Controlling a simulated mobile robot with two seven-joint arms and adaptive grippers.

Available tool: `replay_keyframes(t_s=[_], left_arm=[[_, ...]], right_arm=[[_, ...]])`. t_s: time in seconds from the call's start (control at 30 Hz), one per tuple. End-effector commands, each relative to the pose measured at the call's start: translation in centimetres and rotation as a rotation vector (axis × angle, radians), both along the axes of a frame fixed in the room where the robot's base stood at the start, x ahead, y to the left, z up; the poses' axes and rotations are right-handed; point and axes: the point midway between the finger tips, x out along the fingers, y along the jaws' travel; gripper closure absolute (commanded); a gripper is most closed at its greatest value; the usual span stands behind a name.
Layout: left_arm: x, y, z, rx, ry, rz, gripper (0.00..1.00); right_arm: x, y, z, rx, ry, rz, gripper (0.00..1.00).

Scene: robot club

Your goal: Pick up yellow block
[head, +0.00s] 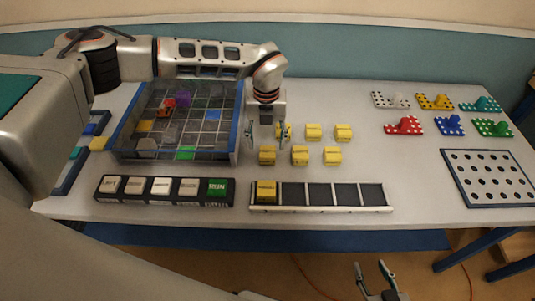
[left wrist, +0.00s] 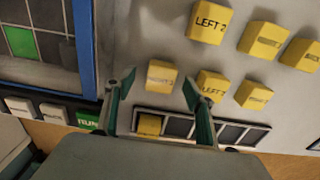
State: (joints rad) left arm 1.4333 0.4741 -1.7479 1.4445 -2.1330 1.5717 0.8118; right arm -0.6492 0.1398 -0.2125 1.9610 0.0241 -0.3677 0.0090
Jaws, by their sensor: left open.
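Several yellow blocks with printed labels stand in two rows on the white table. The back row includes blocks in the head view (head: 313,132) (head: 343,132) and one partly hidden behind my left gripper's finger. The front row has a left block (head: 267,155), a middle block (head: 300,155) and a right block (head: 332,155). My left gripper (head: 267,133) is open, pointing down above the left end of the rows. In the left wrist view, a yellow block (left wrist: 161,75) shows between its open fingers (left wrist: 157,85). My right gripper (head: 372,267) is open and empty, low in front of the table.
A slotted tray (head: 345,197) at the front holds one yellow block (head: 266,189) in its leftmost slot. Left of it is a button row with green RUN (head: 217,188). A blue-rimmed grid box (head: 240,120) stands left of the blocks. Colored studded pieces and a pegboard (head: 488,178) lie right.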

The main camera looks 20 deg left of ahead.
Motion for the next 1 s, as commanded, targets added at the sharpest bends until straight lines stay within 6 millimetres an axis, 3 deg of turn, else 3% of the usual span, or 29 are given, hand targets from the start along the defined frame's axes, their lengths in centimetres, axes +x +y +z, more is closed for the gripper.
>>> replay_keyframes(t_s=[0.23, 0.53, 0.57, 0.7, 1.0], left_arm=[[-0.1, -0.3, -3.4, -0.001, 0.004, 0.001, 0.46], [-0.1, -0.3, -3.9, -0.002, 0.002, -0.001, 0.46], [-0.1, -0.3, -3.9, -0.002, 0.002, -0.001, 0.51], [-0.1, -0.3, -3.9, -0.002, 0.002, -0.001, 0.87], [-0.1, -0.3, -3.8, -0.002, 0.001, -0.001, 0.88]], right_arm=[[0.0, 0.0, 0.5, 0.000, 0.000, 0.000, 0.60], [0.0, 0.0, 0.6, 0.000, -0.001, 0.000, 0.60], [0.0, 0.0, 0.6, 0.000, -0.001, 0.000, 0.60], [0.0, 0.0, 0.6, 0.000, -0.001, 0.000, 0.60], [0.1, 0.0, 0.6, 0.001, -0.002, 0.000, 0.60]])
